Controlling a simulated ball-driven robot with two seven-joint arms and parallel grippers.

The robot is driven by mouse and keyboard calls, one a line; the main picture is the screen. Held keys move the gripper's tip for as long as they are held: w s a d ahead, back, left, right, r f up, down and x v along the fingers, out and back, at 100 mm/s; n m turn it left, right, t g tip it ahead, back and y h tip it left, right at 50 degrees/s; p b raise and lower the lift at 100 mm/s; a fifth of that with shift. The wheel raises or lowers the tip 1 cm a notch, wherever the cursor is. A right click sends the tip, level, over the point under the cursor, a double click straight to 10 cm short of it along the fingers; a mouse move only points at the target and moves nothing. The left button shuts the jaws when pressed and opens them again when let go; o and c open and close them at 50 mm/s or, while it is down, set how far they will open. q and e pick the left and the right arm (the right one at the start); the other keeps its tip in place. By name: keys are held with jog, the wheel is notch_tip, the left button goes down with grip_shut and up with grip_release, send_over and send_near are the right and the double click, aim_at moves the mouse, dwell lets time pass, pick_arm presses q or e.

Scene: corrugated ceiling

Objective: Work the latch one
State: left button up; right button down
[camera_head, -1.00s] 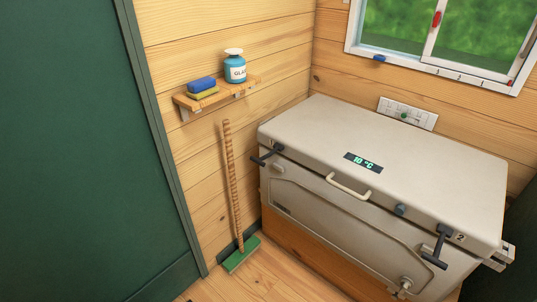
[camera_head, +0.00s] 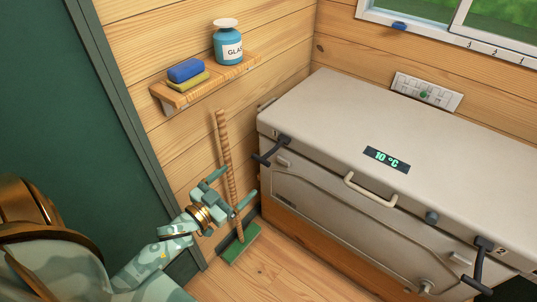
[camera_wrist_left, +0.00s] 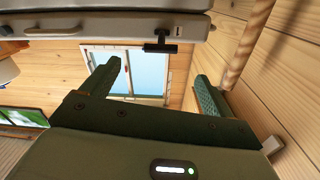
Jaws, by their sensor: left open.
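The pale chest cooler has a dark T-shaped latch (camera_head: 272,149) at its left front corner, across the seam below the lid; I take it as latch one. The latch also shows in the left wrist view (camera_wrist_left: 161,46), at the top, just beyond the fingertips. My left gripper (camera_head: 240,184) is open and empty, below and to the left of the latch, in front of the broom handle, apart from the latch. Its two green fingers frame the left wrist view (camera_wrist_left: 158,72). My right gripper is not in view.
A second latch (camera_head: 482,263), marked 2, sits at the lid's right. A pale handle (camera_head: 370,190) is on the lid front. A broom (camera_head: 228,160) leans at the left wall, under a shelf (camera_head: 210,86) with a bottle and sponges. A green door (camera_head: 45,110) stands left.

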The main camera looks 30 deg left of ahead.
aim_at(266, 155)
pick_arm(q)
jog(key=w, duration=0.4)
jog(key=w+b, duration=0.1)
jog(key=w, duration=0.3)
jog(key=w+d+b, duration=0.1)
jog(key=w, duration=0.3)
jog(key=shift+w+f, duration=0.25)
jog(key=shift+w, duration=0.15)
jog(key=shift+w+d+b, duration=0.1)
jog(key=shift+w+b, duration=0.2)
jog(key=shift+w, duration=0.05)
jog(key=shift+r, duration=0.1)
